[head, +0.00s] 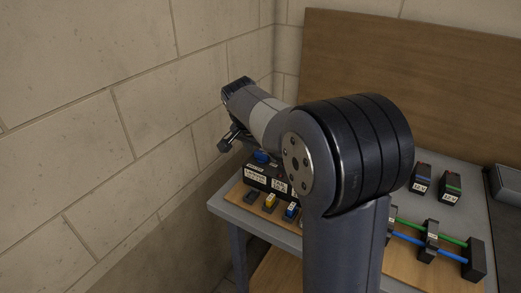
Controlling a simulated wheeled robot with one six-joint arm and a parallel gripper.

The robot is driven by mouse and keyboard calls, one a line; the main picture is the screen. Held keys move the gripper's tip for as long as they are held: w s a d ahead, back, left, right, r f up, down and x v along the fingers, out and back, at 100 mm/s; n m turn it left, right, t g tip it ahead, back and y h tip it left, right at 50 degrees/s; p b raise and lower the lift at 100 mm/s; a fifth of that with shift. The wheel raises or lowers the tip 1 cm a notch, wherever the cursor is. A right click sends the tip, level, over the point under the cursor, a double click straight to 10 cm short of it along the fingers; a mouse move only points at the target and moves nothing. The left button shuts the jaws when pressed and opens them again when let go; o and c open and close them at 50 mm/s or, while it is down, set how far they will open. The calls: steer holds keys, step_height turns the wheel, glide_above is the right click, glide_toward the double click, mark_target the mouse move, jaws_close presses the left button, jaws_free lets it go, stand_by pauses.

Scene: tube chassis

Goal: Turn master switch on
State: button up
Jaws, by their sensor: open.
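A black box with white labels (256,182) stands at the left end of the grey table, partly hidden behind my arm. A blue part that looks like a knob (262,157) sits on top of it. The labels are too small to read surely, so I cannot tell whether this is the master switch or which way it is set. My gripper (225,146) hangs at the left, just left of the blue part in the picture and apparently apart from it. It is open, with nothing seen in it; its fingers are small and partly hidden.
Small yellow (271,201) and blue (291,210) parts sit on a wooden board before the box. Two black modules (436,184) stand at the right. Green and blue tubes (440,250) run between black holders at the front right. A block wall (100,130) stands close on the left.

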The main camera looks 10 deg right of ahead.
steer(key=shift+c, duration=0.3)
steer(key=c, duration=0.9)
steer(key=shift+n, duration=0.3)
steer(key=n, duration=0.2)
steer(key=n+t+y+p, duration=0.1)
steer(key=n, duration=0.1)
steer(key=shift+s+d+r+y, duration=0.1)
steer(key=shift+d+r+y, duration=0.1)
steer(key=shift+y, duration=0.1)
steer(key=n+y, duration=0.1)
steer(key=n, duration=0.1)
steer(key=n+p, duration=0.1)
steer(key=n, duration=0.1)
steer(key=shift+d+f+n+y, duration=0.1)
steer(key=shift+n+y, duration=0.3)
steer(key=n+y, duration=0.1)
steer(key=n, duration=0.3)
steer(key=shift+d+n+y, duration=0.1)
steer(key=shift+n+y, duration=0.2)
steer(key=shift+y, duration=0.1)
steer(key=shift+n+g+y, duration=0.4)
steer(key=shift+n+y, duration=0.2)
steer(key=shift+n, duration=1.3)
